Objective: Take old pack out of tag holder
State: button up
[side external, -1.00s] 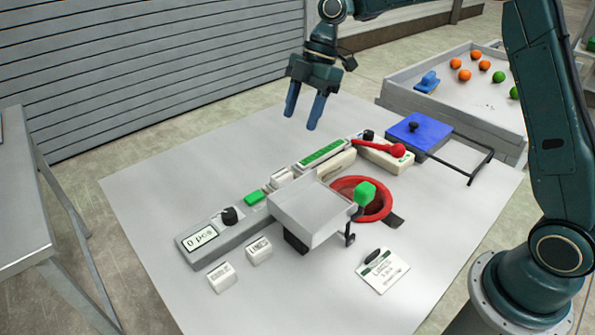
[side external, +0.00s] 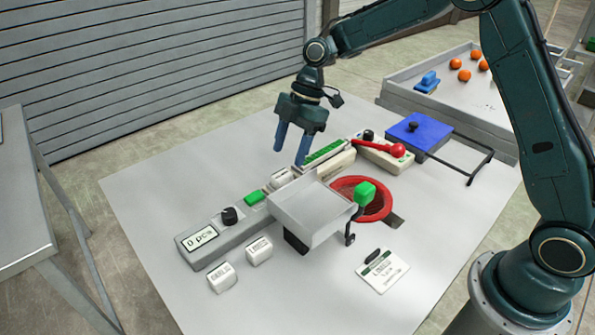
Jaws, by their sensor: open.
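A small white pack (side external: 281,176) sits in the long grey console, between a green button and a green-topped strip. This spot looks like the tag holder, but its walls are too small to make out. My gripper (side external: 290,156) is open, with its two blue fingers pointing down just above and behind this pack. The fingers look empty, and I cannot tell whether they touch anything. Two similar white packs with dark print, one at the left (side external: 222,277) and one at the right (side external: 259,250), stand on the table in front of the console.
A grey tray (side external: 312,209) and a green-knobbed lever (side external: 364,194) stand beside a red ring with net (side external: 373,199). A red-handled lever (side external: 397,150) and blue plate (side external: 418,133) lie farther right. A printed card (side external: 382,270) lies in front. The table's left front is clear.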

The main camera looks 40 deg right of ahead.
aim_at(282, 174)
jog(key=shift+f, duration=0.25)
jog(key=shift+a+f, duration=0.1)
jog(key=shift+x, duration=2.5)
jog(key=shift+w, duration=0.1)
jog(key=c, duration=1.1)
